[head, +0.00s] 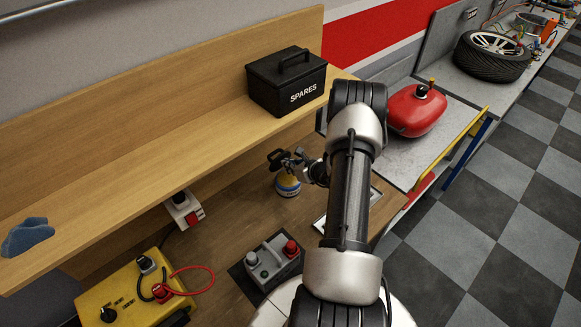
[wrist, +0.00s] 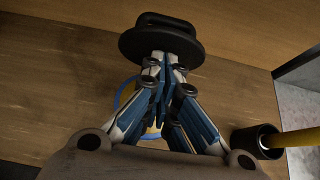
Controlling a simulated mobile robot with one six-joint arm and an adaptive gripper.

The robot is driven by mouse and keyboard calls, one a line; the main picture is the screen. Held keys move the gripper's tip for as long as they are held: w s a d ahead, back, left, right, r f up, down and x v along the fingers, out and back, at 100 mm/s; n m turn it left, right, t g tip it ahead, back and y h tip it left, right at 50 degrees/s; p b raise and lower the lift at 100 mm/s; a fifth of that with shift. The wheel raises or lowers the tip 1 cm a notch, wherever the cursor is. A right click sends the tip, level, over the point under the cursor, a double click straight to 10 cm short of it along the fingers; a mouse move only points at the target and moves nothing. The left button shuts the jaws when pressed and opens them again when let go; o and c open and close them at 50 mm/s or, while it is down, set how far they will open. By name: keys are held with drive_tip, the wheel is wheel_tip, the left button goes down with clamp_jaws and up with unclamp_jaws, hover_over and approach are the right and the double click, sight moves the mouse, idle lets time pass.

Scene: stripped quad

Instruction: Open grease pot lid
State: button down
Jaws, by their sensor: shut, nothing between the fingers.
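The grease pot (head: 288,185) is a small yellow pot with a blue and white band, standing on the wooden bench below the shelf. Its round black lid (head: 275,158) is raised and tilted up at the pot's left side. In the wrist view the black lid (wrist: 125,44) with its loop handle shows beyond the fingertips. Part of the pot's blue rim (wrist: 121,96) shows behind the fingers. My gripper (head: 296,165) is over the pot, shut and empty. In the wrist view its fingertips (wrist: 165,62) overlap the lid; I cannot tell whether they touch it.
A black SPARES box (head: 288,82) stands on the wooden shelf (head: 150,160) above. A grey control box (head: 273,262) and a yellow unit with cables (head: 130,290) stand nearer, to the left. A red tank (head: 415,108) sits on the metal table. A yellow rod (wrist: 295,138) shows at right.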

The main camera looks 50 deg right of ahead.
sight(282, 157)
drive_tip(key=shift+w+d+r+g+p, duration=0.1)
drive_tip(key=shift+w+r+g+p, duration=0.4)
drive_tip(key=shift+w+r+g, duration=0.45)
drive_tip(key=shift+w+f+g+b, duration=0.35)
drive_tip(key=shift+w+b, duration=0.1)
drive_tip(key=shift+b, duration=0.4)
drive_tip(key=shift+w+b, duration=0.25)
drive_tip(key=shift+b, duration=0.1)
drive_tip(key=shift+w+d+r, duration=0.1)
drive_tip(key=shift+w+r, duration=0.1)
drive_tip(key=shift+r, duration=0.15)
drive_tip(key=shift+s, duration=0.1)
